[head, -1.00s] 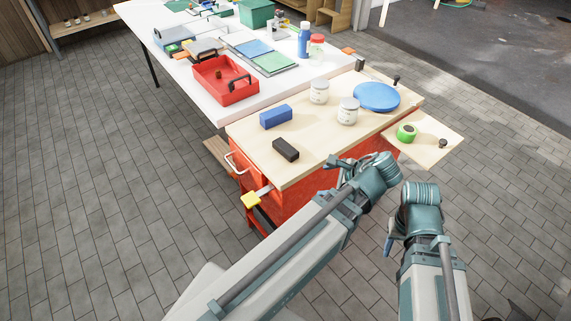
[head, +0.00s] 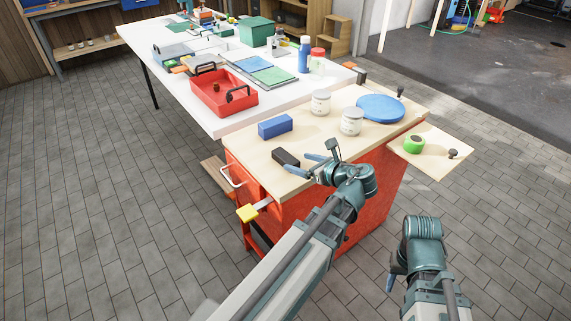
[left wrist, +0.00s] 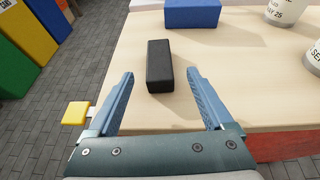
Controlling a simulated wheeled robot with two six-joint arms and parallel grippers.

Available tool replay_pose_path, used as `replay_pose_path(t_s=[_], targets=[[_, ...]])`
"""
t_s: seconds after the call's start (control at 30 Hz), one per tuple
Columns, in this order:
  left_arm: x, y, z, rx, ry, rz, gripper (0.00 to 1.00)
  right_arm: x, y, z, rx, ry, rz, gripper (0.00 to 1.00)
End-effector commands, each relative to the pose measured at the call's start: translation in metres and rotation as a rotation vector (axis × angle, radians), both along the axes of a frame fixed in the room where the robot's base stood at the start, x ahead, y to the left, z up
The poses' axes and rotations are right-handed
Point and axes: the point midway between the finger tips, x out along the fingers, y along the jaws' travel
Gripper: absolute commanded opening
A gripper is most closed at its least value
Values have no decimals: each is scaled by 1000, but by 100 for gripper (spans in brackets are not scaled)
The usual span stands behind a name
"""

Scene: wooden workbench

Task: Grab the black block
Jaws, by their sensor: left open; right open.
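The black block (head: 285,157) lies flat on the wooden bench top near its front left edge. In the left wrist view the black block (left wrist: 160,66) stretches away from me, just beyond and between my fingertips. My left gripper (head: 312,160) is open and empty, a little to the right of the block in the head view; in the left wrist view its two blue fingers (left wrist: 160,80) are spread on either side of the block's near end. My right gripper (head: 392,281) hangs low in front of the bench, partly hidden by its own wrist.
A blue block (head: 275,127) lies behind the black one. Two white jars (head: 351,122) and a blue disc (head: 380,107) stand to the right. A yellow-ended handle (head: 247,213) sticks out at the bench's left. A white table (head: 190,105) with a red tray (head: 222,100) is behind.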

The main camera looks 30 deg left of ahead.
Motion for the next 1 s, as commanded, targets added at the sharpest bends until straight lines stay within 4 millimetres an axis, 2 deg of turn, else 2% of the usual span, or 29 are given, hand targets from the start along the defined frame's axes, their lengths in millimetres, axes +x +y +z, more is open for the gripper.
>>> replay_pose_path(t_s=[0.03, 0.17, 0.53, 0.83, 1.0], targets=[[3, 8, -6, 0, 0, 3, 85, 0, 0, -6, 0, 0, 0, 50], [7, 19, -10, 0, 0, 1, 85, 0, 0, -10, 0, 0, 0, 50], [10, 29, -12, -1, 0, 1, 85, 0, 0, -12, 0, 0, 0, 50], [22, 65, -27, -1, -1, 3, 85, 0, 0, -27, 0, 0, 0, 50], [23, 70, -27, -1, -1, 0, 85, 0, 0, -27, 0, 0, 0, 50]])
